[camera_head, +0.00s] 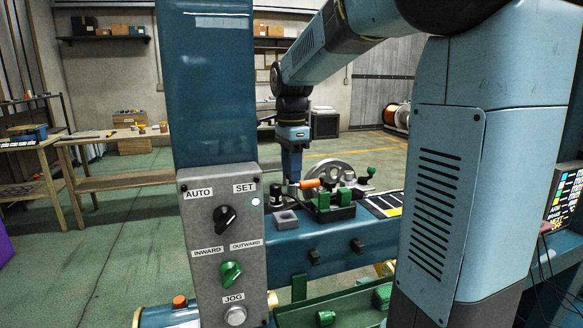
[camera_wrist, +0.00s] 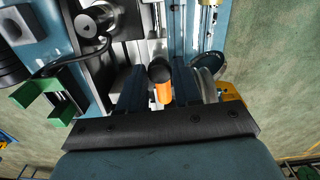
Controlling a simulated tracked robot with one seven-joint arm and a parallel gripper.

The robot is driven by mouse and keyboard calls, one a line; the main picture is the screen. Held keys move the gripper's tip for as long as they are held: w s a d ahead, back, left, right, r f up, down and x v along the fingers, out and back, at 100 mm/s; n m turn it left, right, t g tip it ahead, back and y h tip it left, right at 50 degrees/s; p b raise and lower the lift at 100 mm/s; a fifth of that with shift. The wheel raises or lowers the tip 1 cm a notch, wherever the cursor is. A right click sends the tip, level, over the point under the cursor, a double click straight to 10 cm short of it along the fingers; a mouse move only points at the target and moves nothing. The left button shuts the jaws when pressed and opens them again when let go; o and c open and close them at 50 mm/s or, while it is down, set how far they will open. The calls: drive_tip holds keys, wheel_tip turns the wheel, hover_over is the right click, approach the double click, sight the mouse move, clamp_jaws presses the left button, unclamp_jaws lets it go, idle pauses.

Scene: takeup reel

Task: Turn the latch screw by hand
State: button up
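My gripper (camera_head: 292,180) points down at the machine bed in the head view. In the wrist view my gripper (camera_wrist: 160,82) shows two dark fingers standing apart, so it is open. An orange handle (camera_wrist: 164,93) with a black round end (camera_wrist: 160,71) shows in the gap between the fingers. I cannot tell whether either finger touches it. In the head view the orange handle (camera_head: 309,184) lies just right of the fingertips. No part is marked as the latch screw, and I cannot tell for sure whether the orange-handled part is it.
A grey control panel (camera_head: 222,275) on a blue column stands in front on the left. Green blocks (camera_head: 333,208) and a green-knobbed lever (camera_head: 370,172) sit right of the gripper. A metal wheel (camera_head: 338,169) stands behind. In the wrist view green blocks (camera_wrist: 38,92) lie at left.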

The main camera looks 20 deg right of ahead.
drive_tip(key=o, duration=0.3)
drive_tip(key=shift+r, duration=0.1)
drive_tip(key=shift+r, duration=3)
